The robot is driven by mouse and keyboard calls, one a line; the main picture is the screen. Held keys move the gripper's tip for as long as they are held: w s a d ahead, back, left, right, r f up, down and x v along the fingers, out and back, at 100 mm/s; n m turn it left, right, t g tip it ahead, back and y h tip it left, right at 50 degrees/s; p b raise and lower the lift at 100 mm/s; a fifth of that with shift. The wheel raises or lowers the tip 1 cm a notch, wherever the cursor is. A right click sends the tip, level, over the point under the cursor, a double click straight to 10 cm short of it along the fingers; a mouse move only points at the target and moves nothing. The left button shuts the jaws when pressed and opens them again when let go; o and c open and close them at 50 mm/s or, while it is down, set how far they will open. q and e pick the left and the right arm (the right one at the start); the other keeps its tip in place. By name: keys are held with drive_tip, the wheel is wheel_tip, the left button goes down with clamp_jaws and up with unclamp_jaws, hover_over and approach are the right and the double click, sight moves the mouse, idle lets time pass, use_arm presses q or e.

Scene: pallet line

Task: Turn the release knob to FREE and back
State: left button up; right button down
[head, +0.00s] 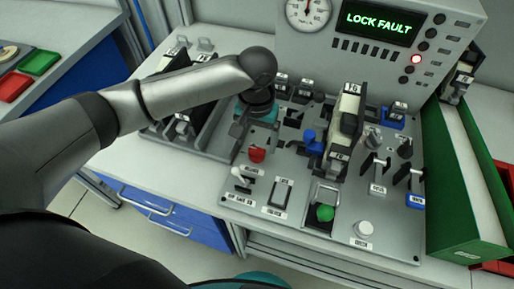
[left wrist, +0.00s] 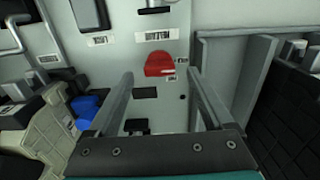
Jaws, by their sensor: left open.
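The release knob (head: 257,154) is red and sits on the grey panel (head: 235,208), left of its middle. In the left wrist view the red knob (left wrist: 159,64) shows just ahead of and between my fingertips, with small marks beside it and a label above it in the picture. My left gripper (head: 252,127) points down over the panel, behind the knob in the head view. In the left wrist view its two fingers (left wrist: 160,76) are spread and hold nothing. I cannot tell the exact gap between fingers and knob. My right gripper is not in view.
A display (head: 381,22) reads LOCK FAULT, with a red lamp lit beside it. Levers, switches and a green button (head: 325,212) crowd the panel. A tall beige breaker (head: 345,120) stands right of the gripper. A grey divided tray (head: 203,139) lies left; a green bin (head: 455,185) stands right.

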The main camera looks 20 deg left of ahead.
sight(257, 153)
use_arm(q)
drive_tip(key=shift+f, duration=1.5)
drive_tip(key=shift+c, duration=0.2)
drive_tip(key=shift+r, duration=0.1)
clamp_jaws()
